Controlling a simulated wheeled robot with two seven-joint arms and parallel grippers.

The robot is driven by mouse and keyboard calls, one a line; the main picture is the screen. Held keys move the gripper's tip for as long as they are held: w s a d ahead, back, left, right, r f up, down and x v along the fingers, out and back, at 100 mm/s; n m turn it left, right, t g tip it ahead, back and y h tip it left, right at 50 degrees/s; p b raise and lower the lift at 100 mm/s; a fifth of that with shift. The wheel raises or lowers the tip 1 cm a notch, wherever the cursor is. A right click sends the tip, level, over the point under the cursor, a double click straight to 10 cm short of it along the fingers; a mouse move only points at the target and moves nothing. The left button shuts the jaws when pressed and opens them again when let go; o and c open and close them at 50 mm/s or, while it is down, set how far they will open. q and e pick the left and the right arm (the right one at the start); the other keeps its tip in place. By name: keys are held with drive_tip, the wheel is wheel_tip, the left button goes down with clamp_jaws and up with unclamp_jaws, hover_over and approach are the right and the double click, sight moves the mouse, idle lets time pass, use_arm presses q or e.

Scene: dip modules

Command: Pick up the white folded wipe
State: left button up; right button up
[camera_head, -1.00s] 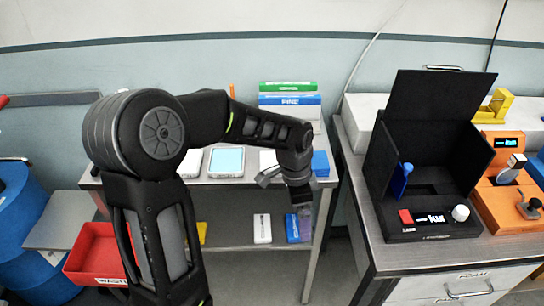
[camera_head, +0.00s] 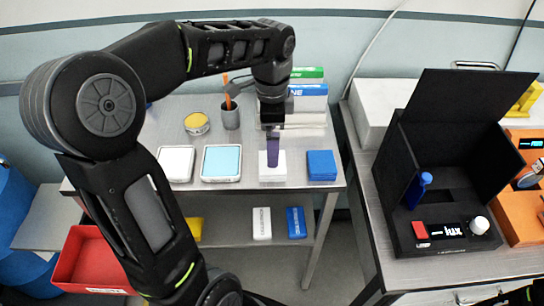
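The white folded wipe (camera_head: 272,173) lies on the upper shelf of the metal table, between a light-blue pad in a white frame (camera_head: 221,162) and a blue folded wipe (camera_head: 321,165). My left gripper (camera_head: 272,160) points straight down over the white wipe, and its purplish finger overlaps the wipe in the picture. I see the gripper edge-on, so I cannot tell its opening or whether it touches the wipe. The finger hides part of the wipe. My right gripper is not in view.
A white-framed tray (camera_head: 175,163), a yellow tin (camera_head: 196,123) and a grey cup (camera_head: 230,115) share the shelf. Boxes (camera_head: 308,90) stand behind. The lower shelf holds white and blue packets. A black open case (camera_head: 440,239) stands on the right bench.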

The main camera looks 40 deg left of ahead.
sight(279, 174)
use_arm(q)
drive_tip(key=shift+s+d, duration=0.1)
drive_tip(key=shift+f, duration=1.35)
drive_tip(key=shift+f+p, duration=0.25)
drive_tip(key=shift+p, duration=0.05)
drive_tip(key=shift+f+p, duration=0.5)
drive_tip(key=shift+f, duration=1.85)
drive_tip(key=shift+c, duration=0.2)
drive_tip(key=c, duration=1.3)
drive_tip(key=shift+o, duration=0.2)
drive_tip(key=shift+r, duration=0.15)
